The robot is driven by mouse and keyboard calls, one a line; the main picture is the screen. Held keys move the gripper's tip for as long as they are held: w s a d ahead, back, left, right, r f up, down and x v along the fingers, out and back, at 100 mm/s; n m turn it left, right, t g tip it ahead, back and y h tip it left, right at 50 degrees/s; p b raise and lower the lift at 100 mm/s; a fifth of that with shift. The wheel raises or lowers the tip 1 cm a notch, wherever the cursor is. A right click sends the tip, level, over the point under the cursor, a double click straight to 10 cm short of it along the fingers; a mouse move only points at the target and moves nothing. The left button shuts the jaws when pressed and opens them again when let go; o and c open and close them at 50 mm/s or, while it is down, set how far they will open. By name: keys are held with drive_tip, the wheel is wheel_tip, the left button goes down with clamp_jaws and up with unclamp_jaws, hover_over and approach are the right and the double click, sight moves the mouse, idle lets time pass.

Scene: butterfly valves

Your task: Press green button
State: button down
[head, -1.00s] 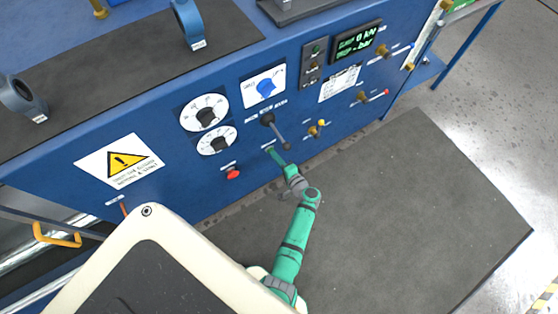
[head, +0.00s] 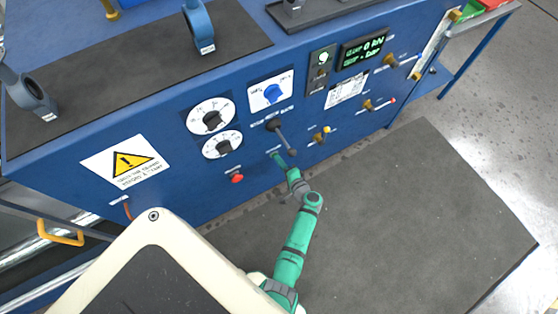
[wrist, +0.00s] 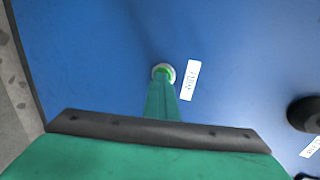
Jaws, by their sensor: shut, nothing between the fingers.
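The green button (wrist: 163,69) shows in the wrist view as a green face within a pale ring on the blue panel, beside a small white label. My gripper (wrist: 163,79) is shut and empty, with its green fingertips at the button. They overlap its lower part and appear to touch it. In the head view my gripper (head: 276,156) reaches the panel right of the red button, and the green button is hidden or too small to tell from the green fingers.
On the blue panel (head: 180,190), a black lever (head: 283,135) stands close above my gripper.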

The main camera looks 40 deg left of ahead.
drive_tip(key=f+v, duration=0.1)
drive_tip(key=v, duration=1.2)
drive_tip(key=shift+s+d, duration=0.2)
drive_tip(key=shift+d, duration=0.1)
drive_tip(key=shift+w+f, duration=0.1)
drive_tip(key=s+d+f+t+h, duration=0.2)
drive_tip(key=s+d+f+h, duration=0.3)
drive_tip(key=s+d, duration=0.35)
drive_tip(key=s+d+r+t+h, duration=0.2)
drive_tip(key=s+d+r+h, duration=0.25)
drive_tip(key=s+d, duration=0.3)
drive_tip(key=s+d+r+n+t+h, duration=0.1)
drive_tip(key=s+r+t, duration=0.1)
drive_tip(key=r, duration=0.8)
drive_tip(key=s+d+r+n+t+h, duration=0.1)
drive_tip(key=s+d+r+n+t, duration=0.1)
drive_tip(key=r, duration=0.8)
drive_tip(key=s+d+r+n+t+h, duration=0.1)
drive_tip(key=s+r, duration=0.3)
drive_tip(key=r, duration=0.5)
drive_tip(key=shift+s+d+r+t+h, duration=0.35)
drive_tip(key=shift+r+t+h, duration=0.05)
drive_tip(key=shift+t+h, duration=0.1)
